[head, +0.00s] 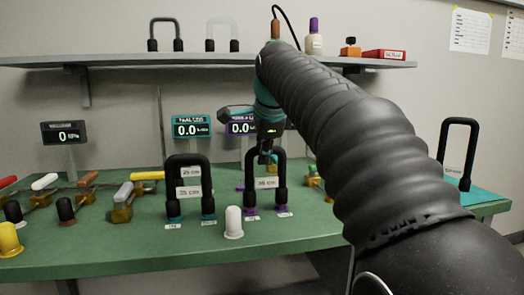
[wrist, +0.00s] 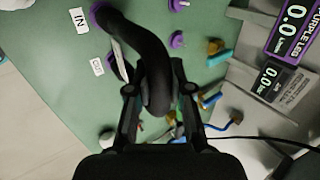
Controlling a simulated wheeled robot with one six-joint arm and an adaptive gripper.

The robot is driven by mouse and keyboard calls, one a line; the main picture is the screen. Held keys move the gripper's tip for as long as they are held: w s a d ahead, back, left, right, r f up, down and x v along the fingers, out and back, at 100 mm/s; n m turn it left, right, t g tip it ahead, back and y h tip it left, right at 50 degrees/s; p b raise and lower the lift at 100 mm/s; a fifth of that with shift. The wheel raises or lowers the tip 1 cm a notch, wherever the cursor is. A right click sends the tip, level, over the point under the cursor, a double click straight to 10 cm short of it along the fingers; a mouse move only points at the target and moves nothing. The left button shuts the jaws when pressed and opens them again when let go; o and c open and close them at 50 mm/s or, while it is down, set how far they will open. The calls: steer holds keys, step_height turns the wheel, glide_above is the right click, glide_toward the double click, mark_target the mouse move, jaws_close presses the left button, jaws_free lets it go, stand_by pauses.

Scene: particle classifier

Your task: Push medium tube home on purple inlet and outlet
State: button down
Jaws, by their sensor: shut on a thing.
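The medium tube (head: 281,176) is a black upside-down U with a white length tag. It stands upright over the purple inlet (head: 251,211) and purple outlet (head: 282,209) near the table's front. Its ends meet the purple fittings; I cannot tell how deep they sit. My gripper (head: 267,156) comes down from above and is shut on the top of the tube's bend. In the wrist view the tube (wrist: 140,42) runs between the fingers of my gripper (wrist: 158,95), one on each side. One end reaches a purple fitting near the IN label (wrist: 79,20); the other end is mostly hidden.
Another black tube (head: 171,180) stands on teal fittings just left. A white cap (head: 234,222) stands in front, between the two. Teal (head: 192,128) and purple (head: 242,128) displays stand behind. Valves with coloured handles fill the left. A tall tube (head: 443,150) stands far right.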

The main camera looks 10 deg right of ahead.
steer(key=shift+f, duration=0.45)
steer(key=c, duration=1)
jaws_free()
steer(key=shift+o, duration=0.2)
steer(key=v, duration=1.2)
steer(key=shift+s, duration=0.1)
steer(key=s+f+n, duration=0.6)
steer(key=s+f, duration=0.2)
steer(key=f, duration=0.4)
steer(key=s+f+n, duration=0.6)
steer(key=s+f, duration=0.1)
steer(key=f, duration=0.5)
steer(key=s+f+n+g+p, duration=0.1)
steer(key=s+f+n, duration=0.5)
steer(key=f, duration=0.6)
steer(key=s, duration=0.2)
steer(key=shift+s+d+f, duration=0.2)
steer(key=shift+s+d, duration=0.05)
steer(key=shift+s, duration=0.1)
